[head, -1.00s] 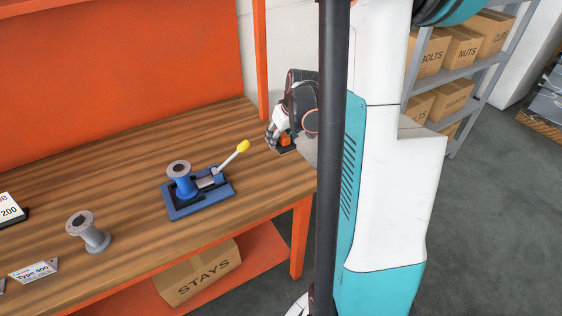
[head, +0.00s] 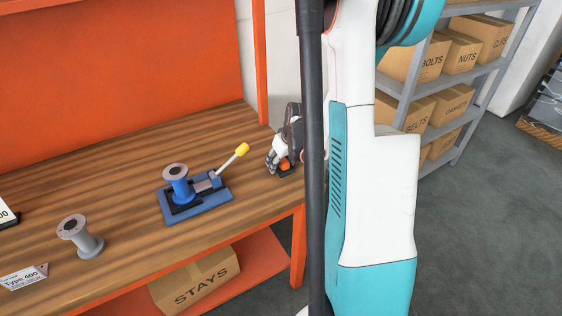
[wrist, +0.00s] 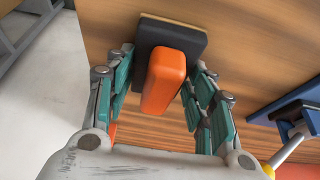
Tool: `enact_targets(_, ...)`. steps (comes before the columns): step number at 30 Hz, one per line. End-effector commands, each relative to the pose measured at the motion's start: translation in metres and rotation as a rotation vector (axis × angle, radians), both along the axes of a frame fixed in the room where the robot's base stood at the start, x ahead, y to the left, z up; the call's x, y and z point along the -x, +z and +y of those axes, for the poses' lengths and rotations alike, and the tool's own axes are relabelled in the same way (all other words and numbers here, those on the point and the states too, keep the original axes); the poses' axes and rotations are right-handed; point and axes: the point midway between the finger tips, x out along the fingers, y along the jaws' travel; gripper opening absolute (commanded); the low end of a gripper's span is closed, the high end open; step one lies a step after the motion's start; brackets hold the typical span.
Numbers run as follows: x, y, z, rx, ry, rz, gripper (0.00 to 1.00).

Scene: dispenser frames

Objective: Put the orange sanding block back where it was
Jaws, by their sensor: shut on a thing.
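The orange sanding block (head: 285,164) has an orange grip on a dark base. In the wrist view the block (wrist: 166,78) sits between my fingers, with a thin tan edge under its dark base. My gripper (head: 279,162) is shut on it at the right end of the wooden bench (head: 110,180). The fingers lie along both sides of the block. I cannot tell whether its base touches the bench top. My column and arm hide part of the gripper in the head view.
A blue fixture (head: 205,207) with a blue spool and a yellow-tipped lever (head: 241,150) stands left of my gripper. A grey spool (head: 82,238) and a Type 400 card (head: 24,277) are farther left. Bare wood lies behind the fixture. The bench's right edge is close.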

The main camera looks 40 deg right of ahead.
Motion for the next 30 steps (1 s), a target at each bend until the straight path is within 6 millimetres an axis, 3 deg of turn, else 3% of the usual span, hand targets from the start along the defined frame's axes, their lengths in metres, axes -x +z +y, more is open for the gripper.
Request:
enact_targets(2, 0.000, -0.003, 0.000, 0.000, 0.000, 0.000, 0.27)
enact_targets(3, 0.000, -0.003, 0.000, 0.000, 0.000, 0.000, 0.52)
enact_targets(6, 0.000, -0.002, 0.000, 0.000, 0.000, 0.000, 0.70)
enact_targets(19, 0.000, 0.003, 0.000, 0.000, 0.000, 0.000, 0.70)
enact_targets(30, 0.027, 0.068, 0.006, 0.001, -0.001, 0.000, 0.70)
